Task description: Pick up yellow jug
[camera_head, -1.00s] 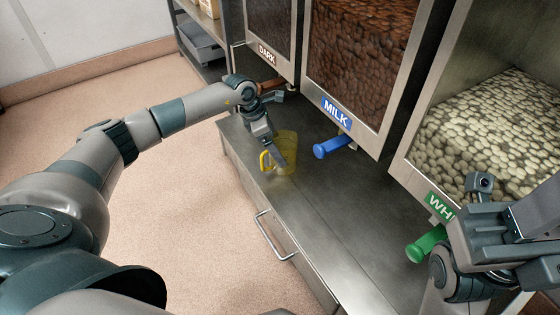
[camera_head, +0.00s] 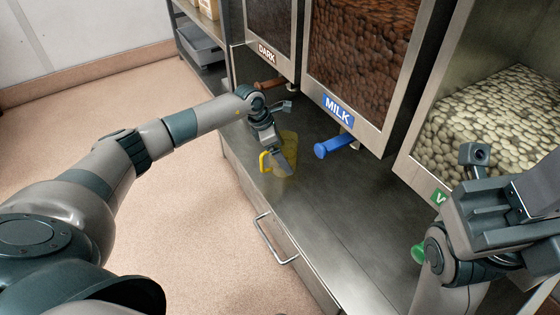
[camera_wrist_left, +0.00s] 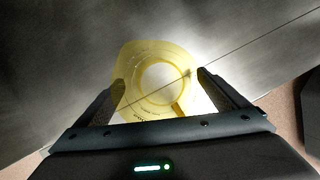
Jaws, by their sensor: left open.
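The yellow jug (camera_head: 289,148) is translucent and stands upright on the steel counter under the dispensers, its handle on the left side. My left gripper (camera_head: 278,160) is at the jug, in front of part of it in the head view. In the left wrist view the jug (camera_wrist_left: 160,80) is seen from above, between and just beyond the two open fingers (camera_wrist_left: 160,92). I cannot tell whether a finger touches it. My right gripper (camera_head: 510,205) is at the right edge, in front of the white-chocolate dispenser, and its fingertips are not clearly seen.
Dispensers marked DARK (camera_head: 268,52), MILK (camera_head: 337,110) and a third with pale pieces (camera_head: 495,110) stand above the counter (camera_head: 340,220). A blue dispenser handle (camera_head: 334,146) juts out right of the jug. The counter front has a drawer handle (camera_head: 272,240). The counter right of the jug is clear.

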